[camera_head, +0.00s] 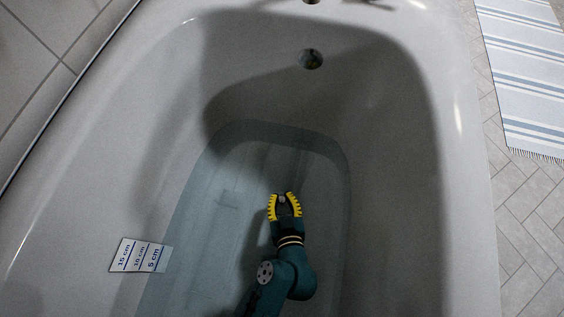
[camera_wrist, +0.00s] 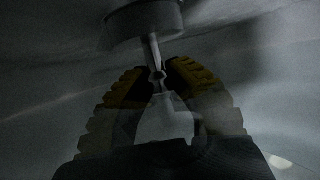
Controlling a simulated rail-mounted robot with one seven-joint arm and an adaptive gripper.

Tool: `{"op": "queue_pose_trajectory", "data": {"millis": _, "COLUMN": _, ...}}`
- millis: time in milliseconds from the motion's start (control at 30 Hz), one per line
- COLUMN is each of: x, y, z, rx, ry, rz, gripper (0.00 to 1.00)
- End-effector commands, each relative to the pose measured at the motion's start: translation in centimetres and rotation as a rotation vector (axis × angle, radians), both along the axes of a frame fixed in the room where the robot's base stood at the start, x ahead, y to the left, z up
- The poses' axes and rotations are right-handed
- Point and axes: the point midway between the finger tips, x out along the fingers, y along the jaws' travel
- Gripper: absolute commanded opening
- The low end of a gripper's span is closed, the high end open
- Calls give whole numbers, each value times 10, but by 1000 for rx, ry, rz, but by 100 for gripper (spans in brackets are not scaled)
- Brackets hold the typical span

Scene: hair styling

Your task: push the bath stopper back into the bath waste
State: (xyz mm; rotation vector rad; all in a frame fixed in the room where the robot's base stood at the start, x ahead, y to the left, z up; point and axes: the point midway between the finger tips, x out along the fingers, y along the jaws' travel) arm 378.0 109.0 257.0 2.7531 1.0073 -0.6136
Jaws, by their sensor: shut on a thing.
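My gripper (camera_head: 284,196) reaches down into the water in the bath, with its yellow ribbed fingers drawn together on a small grey thing. In the wrist view the fingers (camera_wrist: 160,75) close around the thin metal stem end of what looks like the bath stopper (camera_wrist: 145,20). A pale piece (camera_wrist: 165,122) shows between the fingers. The bath waste cannot be made out in either view. I cannot tell whether the stopper touches the bath floor.
The white bath's (camera_head: 400,150) walls rise around the arm. A round overflow hole (camera_head: 311,59) is in the end wall. A depth label (camera_head: 139,255) marked in cm is at the left wall. A striped mat (camera_head: 525,75) lies on the floor outside, right.

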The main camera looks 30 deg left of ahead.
Motion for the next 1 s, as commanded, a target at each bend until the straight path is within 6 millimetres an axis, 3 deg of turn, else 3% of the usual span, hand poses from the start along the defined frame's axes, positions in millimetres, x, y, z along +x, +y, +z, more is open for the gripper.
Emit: {"op": "queue_pose_trajectory", "data": {"millis": 1000, "x": 0, "y": 0, "z": -6, "rx": 1, "ry": -1, "rz": 0, "gripper": 0}}
